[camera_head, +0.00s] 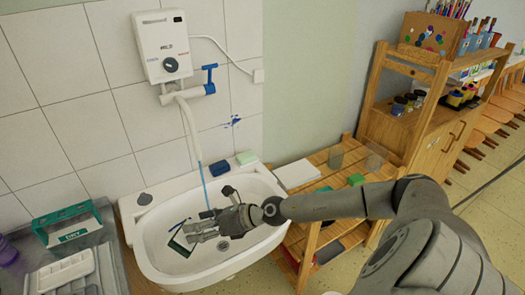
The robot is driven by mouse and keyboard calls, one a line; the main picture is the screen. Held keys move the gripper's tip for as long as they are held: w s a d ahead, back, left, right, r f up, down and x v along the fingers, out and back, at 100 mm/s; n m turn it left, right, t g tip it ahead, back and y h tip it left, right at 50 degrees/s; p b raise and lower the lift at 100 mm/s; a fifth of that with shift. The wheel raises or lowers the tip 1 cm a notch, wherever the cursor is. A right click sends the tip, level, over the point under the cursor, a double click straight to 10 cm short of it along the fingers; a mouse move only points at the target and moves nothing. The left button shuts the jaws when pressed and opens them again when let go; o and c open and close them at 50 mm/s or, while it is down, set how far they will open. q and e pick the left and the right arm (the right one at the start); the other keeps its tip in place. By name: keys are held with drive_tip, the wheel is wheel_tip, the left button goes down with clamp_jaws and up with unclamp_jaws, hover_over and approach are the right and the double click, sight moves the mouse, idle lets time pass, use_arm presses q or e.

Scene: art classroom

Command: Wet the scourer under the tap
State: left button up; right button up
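A white sink (145,238) stands against the tiled wall. Above it a white heater tap has a blue handle (209,88) and a long spout (192,130). A thin blue stream (204,186) falls from the spout into the basin close to my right gripper. My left gripper is not in view.
A dark green-edged flat item (180,246) lies in the basin. A green crate (70,228) and white tray (64,273) stand at left. A wooden shelf (318,160) with a green block (356,179) and clear cups is close on the right.

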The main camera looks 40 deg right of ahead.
drive_tip(key=s+d+r+m+t+h+p, duration=0.15)
drive_tip(key=d+m+h, duration=0.35)
drive_tip(key=d, duration=0.5)
drive_tip(key=s+d+r+m+t+h+p, duration=0.1)
drive_tip(key=s+d+m+t+h+p, duration=0.2)
drive_tip(key=d, duration=0.8)
drive_tip(key=w+a+f, duration=0.1)
drive_tip(key=w+a, duration=0.1)
drive_tip(key=w, duration=0.5)
drive_tip(key=w+a+f+m+h, duration=0.1)
drive_tip(key=w+a+f, duration=0.1)
drive_tip(key=w, duration=0.5)
drive_tip(key=shift+w+a+f+b, duration=0.2)
drive_tip(key=shift+w+a+b, duration=0.15)
drive_tip(key=shift+s, duration=0.1)
drive_tip(key=s+d+b, duration=0.1)
drive_tip(key=s+d, duration=0.1)
drive_tip(key=s, duration=0.5)
drive_tip(key=shift+s+d, duration=0.25)
drive_tip(key=shift+d, duration=0.05)
